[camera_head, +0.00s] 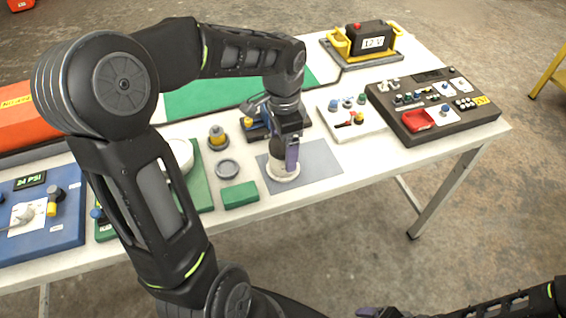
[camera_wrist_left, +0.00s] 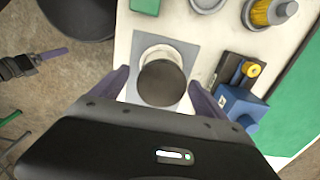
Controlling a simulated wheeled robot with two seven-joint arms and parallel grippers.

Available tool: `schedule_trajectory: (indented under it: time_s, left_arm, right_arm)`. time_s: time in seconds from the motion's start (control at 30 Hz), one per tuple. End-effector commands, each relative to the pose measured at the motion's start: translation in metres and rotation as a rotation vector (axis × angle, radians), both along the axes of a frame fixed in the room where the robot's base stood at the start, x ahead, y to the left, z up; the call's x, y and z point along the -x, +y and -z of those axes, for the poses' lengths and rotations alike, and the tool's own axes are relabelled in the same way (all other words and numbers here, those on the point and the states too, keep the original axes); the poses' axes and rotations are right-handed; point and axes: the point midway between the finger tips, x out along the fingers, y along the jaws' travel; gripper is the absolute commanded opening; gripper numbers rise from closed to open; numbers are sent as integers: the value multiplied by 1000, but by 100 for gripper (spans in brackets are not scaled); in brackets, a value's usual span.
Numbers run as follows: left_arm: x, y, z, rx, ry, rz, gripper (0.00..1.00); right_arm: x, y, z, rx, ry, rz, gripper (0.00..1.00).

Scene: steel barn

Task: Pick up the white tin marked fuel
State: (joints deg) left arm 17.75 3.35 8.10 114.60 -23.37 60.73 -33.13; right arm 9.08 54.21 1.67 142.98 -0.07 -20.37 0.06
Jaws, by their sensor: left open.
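A round white tin with a dark top (camera_head: 283,174) stands on a grey mat (camera_head: 318,163) on the table. Its fuel marking cannot be read in these views. My left gripper (camera_head: 288,158) is directly over it, pointing down and partly hiding it. In the left wrist view the tin's dark round top (camera_wrist_left: 162,83) lies between the two open purple fingers, with a pale rim showing beyond it. I see no clear contact. Part of my right gripper (camera_head: 378,312) shows at the bottom edge of the head view; its jaws cannot be made out.
A green block (camera_head: 239,195) and a grey ring (camera_head: 227,168) lie left of the mat. A blue-and-black device (camera_head: 258,127) stands just behind the gripper. A white switch board (camera_head: 351,119) and a dark control panel (camera_head: 432,105) are to the right. The table's front edge is close.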

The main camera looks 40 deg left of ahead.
Motion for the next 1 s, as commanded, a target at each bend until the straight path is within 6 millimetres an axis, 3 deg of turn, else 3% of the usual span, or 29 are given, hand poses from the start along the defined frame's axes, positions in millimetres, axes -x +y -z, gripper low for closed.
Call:
schedule_trajectory:
  time_s: [0.17, 0.5, 1.0]
  left_arm:
    - [0, 0, 6, 1, 3, -1, 85]
    - [-1, 2, 49, 0, 1, 0, 85]
    - [-1, 2, 52, 0, 0, 0, 85]
  right_arm:
    - [0, 0, -2, 0, 0, 0, 80]
    - [0, 0, -7, 0, 1, 0, 80]
    - [0, 0, -7, 0, 1, 0, 80]
